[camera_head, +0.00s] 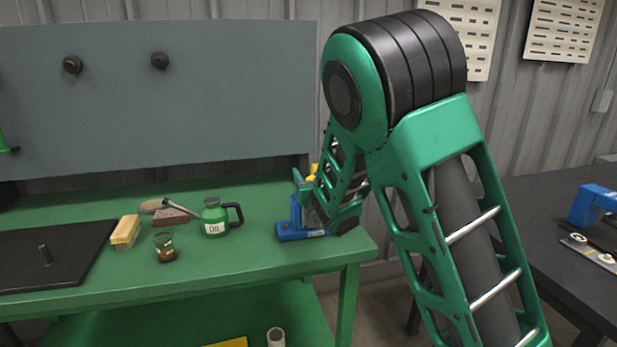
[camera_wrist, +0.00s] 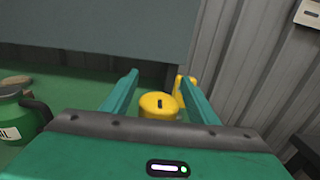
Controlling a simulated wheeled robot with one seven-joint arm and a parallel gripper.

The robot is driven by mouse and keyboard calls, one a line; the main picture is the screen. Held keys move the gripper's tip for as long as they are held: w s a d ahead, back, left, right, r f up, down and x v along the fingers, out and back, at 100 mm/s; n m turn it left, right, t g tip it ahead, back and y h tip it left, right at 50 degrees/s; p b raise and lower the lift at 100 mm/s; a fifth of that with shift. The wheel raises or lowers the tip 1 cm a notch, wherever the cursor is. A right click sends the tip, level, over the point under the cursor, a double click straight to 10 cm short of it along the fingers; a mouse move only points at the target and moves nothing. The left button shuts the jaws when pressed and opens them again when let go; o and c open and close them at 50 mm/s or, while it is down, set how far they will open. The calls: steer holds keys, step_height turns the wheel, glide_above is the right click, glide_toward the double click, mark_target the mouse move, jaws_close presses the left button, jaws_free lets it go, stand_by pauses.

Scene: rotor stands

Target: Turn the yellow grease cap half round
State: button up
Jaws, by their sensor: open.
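The yellow grease cap (camera_wrist: 158,105) shows in the wrist view between my two fingers. It is round, with a short dark mark on its top. My gripper (camera_wrist: 160,88) is open, with one finger on each side of the cap. I cannot tell whether the fingers touch it. In the head view my arm hides most of the cap's place, and a small bit of yellow (camera_head: 312,171) shows beside my gripper (camera_head: 303,180). A blue stand (camera_head: 298,225) is below it on the green bench's right end.
On the green bench (camera_head: 280,262) stand a green oil can (camera_head: 214,218), a small glass jar (camera_head: 165,247), a yellow-bristled brush block (camera_head: 125,232) and a black mat (camera_head: 50,265). Another yellow part (camera_wrist: 184,86) is behind the cap. A grey panel (camera_head: 200,90) rises behind the bench.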

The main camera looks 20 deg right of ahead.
steer(key=c, duration=1)
steer(key=shift+c, duration=0.2)
steer(key=shift+d+m+h, duration=0.1)
steer(key=shift+m+h, duration=0.5)
steer(key=shift+h, duration=0.3)
